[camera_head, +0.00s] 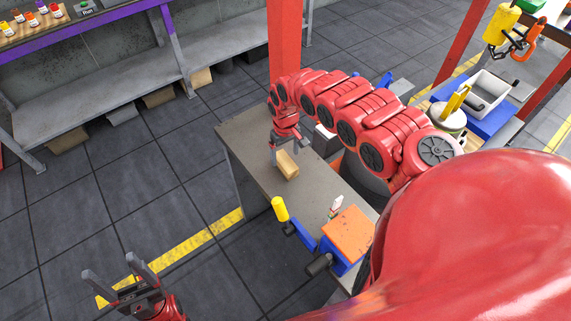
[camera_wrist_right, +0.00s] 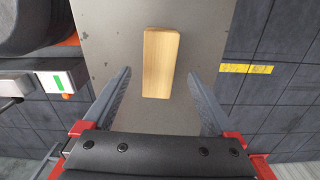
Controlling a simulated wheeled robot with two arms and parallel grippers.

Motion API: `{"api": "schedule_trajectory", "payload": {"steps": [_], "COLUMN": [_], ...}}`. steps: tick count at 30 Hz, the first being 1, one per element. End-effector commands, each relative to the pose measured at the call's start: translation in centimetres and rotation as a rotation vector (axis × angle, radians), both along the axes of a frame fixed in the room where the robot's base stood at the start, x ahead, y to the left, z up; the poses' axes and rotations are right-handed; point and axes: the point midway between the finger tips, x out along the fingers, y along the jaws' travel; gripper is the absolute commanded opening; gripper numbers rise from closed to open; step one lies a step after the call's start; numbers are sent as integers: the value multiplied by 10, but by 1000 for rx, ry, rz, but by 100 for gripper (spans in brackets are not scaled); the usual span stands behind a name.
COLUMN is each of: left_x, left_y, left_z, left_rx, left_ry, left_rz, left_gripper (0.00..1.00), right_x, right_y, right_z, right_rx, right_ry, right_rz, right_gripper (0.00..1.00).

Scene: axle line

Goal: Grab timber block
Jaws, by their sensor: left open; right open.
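The timber block (camera_head: 287,164) is a light wooden block lying on a grey workbench (camera_head: 248,138). In the right wrist view the timber block (camera_wrist_right: 160,62) lies ahead of the fingertips, roughly centred between them. My right gripper (camera_head: 287,145) is above the bench beside the block, fingers pointing down. Its jaws (camera_wrist_right: 160,95) are open and empty in the wrist view, and no finger appears to touch the block. My left gripper (camera_head: 118,270) is open and empty over the floor at the lower left, away from the bench.
A red post (camera_head: 284,45) rises behind the bench. A shelf (camera_head: 90,85) stands at the back left. Open floor lies left of the bench.

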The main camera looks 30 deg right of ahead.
Motion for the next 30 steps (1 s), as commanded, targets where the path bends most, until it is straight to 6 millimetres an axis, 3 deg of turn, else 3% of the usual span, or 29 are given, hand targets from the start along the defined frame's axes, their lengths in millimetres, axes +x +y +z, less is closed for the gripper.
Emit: {"api": "schedule_trajectory", "payload": {"steps": [12,21,30], "left_x": [0,0,0], "left_y": [0,0,0], "left_z": [12,12,12], "left_rx": [0,0,0], "left_ry": [0,0,0], "left_rz": [0,0,0], "left_gripper": [74,74,74], "right_x": [0,0,0], "right_y": [0,-2,-2], "right_z": [-44,-47,-47], "right_rx": [4,1,1], "right_ry": [4,3,3], "right_rz": [0,-1,-1], "right_gripper": [91,89,35]}}
